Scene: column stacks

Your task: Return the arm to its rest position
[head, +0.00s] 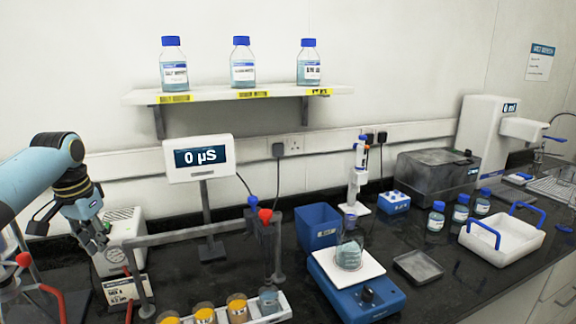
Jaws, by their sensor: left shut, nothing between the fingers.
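My left gripper (96,241) hangs at the left of the head view, at the end of my blue and black arm. It is shut and empty, pointing down. It is in front of the white bench device (122,228) and left of the metal frame over the bench. My right gripper is not in view.
A metal frame (190,234) with a red-knobbed rod stands right of my gripper. A rack (270,306) of vials is at the front. A white basket (503,238) is right. A shelf (235,95) holds three bottles.

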